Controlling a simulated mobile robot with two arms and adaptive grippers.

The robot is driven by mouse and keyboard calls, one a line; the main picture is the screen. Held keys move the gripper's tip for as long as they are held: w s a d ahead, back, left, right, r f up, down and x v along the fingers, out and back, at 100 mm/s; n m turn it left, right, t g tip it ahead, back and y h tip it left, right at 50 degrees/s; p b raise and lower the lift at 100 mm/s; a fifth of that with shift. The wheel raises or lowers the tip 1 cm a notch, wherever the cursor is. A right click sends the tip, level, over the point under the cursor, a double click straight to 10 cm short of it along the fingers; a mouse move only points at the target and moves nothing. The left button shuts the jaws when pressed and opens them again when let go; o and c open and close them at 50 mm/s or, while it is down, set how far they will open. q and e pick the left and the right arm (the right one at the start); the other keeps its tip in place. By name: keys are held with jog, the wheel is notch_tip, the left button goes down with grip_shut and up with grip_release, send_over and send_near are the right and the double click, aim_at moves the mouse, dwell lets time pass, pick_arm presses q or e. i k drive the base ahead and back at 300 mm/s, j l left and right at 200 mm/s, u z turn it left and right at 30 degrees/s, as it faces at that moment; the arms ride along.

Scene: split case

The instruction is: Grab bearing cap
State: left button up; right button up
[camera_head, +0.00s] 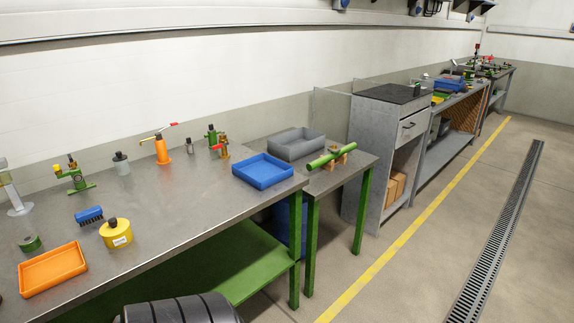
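I cannot tell with certainty which thing is the bearing cap. On the small table at the end of the long bench, a green bar (330,155) lies across a tan-brown block (345,158) in front of a grey tray. A small green ring-shaped part (29,243) lies at the left of the long bench. Several small green and brass fittings stand along the back of the bench, too small to make out. Neither of my grippers is in view.
The long metal bench (190,212) holds an orange tray (52,269), a yellow can (116,234), a blue brush (89,215) and a blue tray (262,171). A grey tray (296,144) sits beyond. The bench's middle is clear. Open floor (420,250) lies to the right.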

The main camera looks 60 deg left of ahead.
aim_at(28, 243)
jog(key=i+u, duration=0.1)
jog(key=u, duration=0.35)
jog(key=i+u, duration=0.1)
jog(key=u, duration=0.35)
jog(key=l+u, duration=0.1)
jog(key=u, duration=0.4)
jog(key=i+l+u, duration=0.1)
jog(key=u, duration=0.35)
